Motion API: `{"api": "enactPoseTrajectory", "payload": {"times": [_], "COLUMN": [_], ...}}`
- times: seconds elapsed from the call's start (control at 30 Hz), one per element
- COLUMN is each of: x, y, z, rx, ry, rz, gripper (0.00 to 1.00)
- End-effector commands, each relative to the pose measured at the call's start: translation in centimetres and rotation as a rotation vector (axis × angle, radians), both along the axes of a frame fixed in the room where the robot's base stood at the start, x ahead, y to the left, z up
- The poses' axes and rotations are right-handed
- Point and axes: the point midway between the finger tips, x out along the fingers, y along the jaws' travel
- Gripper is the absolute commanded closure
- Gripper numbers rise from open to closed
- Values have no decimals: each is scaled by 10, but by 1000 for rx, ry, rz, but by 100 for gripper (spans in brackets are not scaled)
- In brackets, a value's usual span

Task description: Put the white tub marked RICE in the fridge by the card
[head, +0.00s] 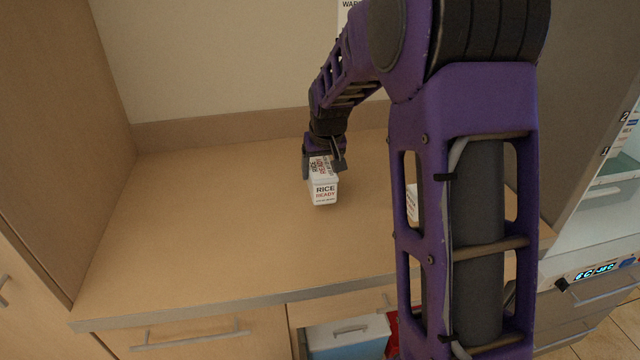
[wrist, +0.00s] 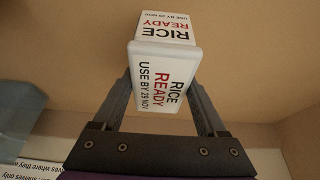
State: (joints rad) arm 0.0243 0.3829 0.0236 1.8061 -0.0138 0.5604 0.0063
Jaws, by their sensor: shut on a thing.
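The white tub marked RICE READY (head: 323,192) is at the counter's middle; the wrist view shows its lid and side (wrist: 162,75), with USE BY 29 NOV on the lid. My gripper (head: 323,163) is shut on the tub, one finger on each side. I cannot tell whether the tub touches the counter. The fridge (head: 610,195) is at the right edge, with shelf marks 1 and 2 and a lit display; my arm hides part of that side. A card (head: 347,12) on the back wall is mostly hidden; printed text also shows in the wrist view (wrist: 40,170).
Another white item (head: 412,203) stands on the counter (head: 220,220), mostly behind my arm. A tall wooden panel (head: 50,130) bounds the left. A partly open drawer below holds a blue-and-white container (head: 348,338). The counter's left half is clear.

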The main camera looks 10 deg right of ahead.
Motion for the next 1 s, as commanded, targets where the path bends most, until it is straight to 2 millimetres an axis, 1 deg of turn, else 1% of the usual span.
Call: {"api": "enactPoseTrajectory", "payload": {"times": [0.13,0.3,0.33,0.57,0.7,0.73,0.83,0.87,1.0], "x": [0,0,0,1,0,0,0,0,0], "y": [0,0,0,0,0,0,0,0,0], "z": [-11,-36,-38,-39,-43,-42,-42,-42,-42], "rx": [0,0,0,0,0,0,0,0,0], "ry": [0,1,0,-3,-3,-1,-1,-1,-1], "rz": [0,0,0,0,0,0,0,0,0], "gripper": [100,100,100,100,100,20,2,0,0]}}
